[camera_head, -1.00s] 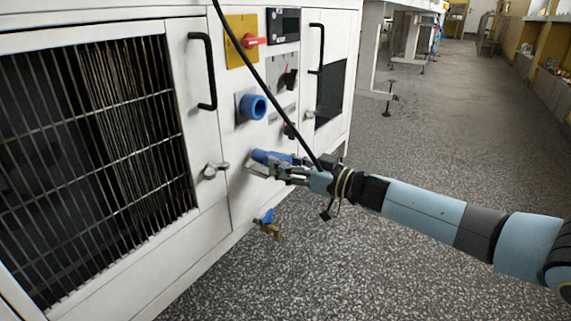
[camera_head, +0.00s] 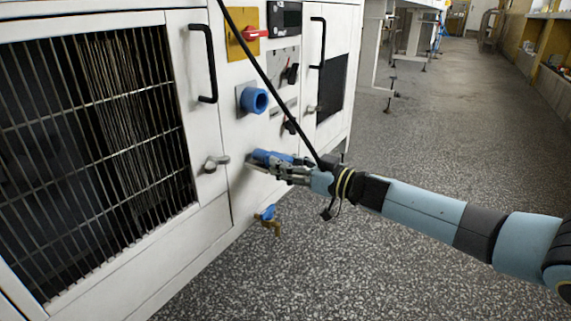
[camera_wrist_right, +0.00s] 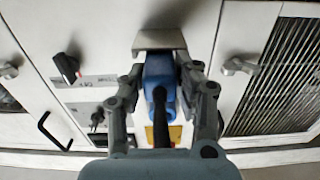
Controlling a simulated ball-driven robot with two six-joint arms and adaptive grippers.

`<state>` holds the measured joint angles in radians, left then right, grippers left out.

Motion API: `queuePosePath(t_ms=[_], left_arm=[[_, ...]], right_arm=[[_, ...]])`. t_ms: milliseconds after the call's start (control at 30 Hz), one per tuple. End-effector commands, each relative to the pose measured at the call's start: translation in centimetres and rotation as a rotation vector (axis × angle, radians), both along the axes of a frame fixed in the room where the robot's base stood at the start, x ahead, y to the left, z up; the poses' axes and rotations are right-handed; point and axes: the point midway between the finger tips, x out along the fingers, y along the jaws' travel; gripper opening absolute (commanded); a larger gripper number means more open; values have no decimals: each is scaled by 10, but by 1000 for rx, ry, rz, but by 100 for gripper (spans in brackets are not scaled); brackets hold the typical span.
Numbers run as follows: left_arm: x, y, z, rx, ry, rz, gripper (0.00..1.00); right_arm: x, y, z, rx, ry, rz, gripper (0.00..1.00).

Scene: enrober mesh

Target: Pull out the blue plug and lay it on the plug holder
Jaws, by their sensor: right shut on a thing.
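The blue plug (camera_head: 268,157) is in my right gripper (camera_head: 272,166), close to the white machine front and below the blue socket (camera_head: 253,100). In the right wrist view the plug (camera_wrist_right: 159,72) sits between the two fingers of the right gripper (camera_wrist_right: 160,78). The plug holder, a grey metal bracket (camera_wrist_right: 158,39), shows right at the plug's front end. I cannot tell whether the plug rests on it. A black cable (camera_wrist_right: 160,115) runs from the plug. My left gripper is not in view.
A round metal latch (camera_head: 212,163) sticks out left of the plug. The black cable (camera_head: 260,75) crosses in front of the machine's switches.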

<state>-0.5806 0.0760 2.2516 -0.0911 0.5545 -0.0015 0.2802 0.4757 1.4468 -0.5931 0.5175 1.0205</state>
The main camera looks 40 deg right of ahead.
Motion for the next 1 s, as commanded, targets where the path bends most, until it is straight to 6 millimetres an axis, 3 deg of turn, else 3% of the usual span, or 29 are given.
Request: queuePosePath(t_ms=[33, 200, 567, 1000], left_arm=[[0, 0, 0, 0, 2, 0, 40], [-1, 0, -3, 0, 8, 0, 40], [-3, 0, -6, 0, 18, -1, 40], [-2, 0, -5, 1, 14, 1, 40]], right_arm=[[0, 0, 1, 1, -3, 1, 35], [0, 0, 1, 1, -2, 1, 57], [-6, -2, -1, 0, 3, 0, 58], [-87, -36, -1, -1, 5, 2, 58]])
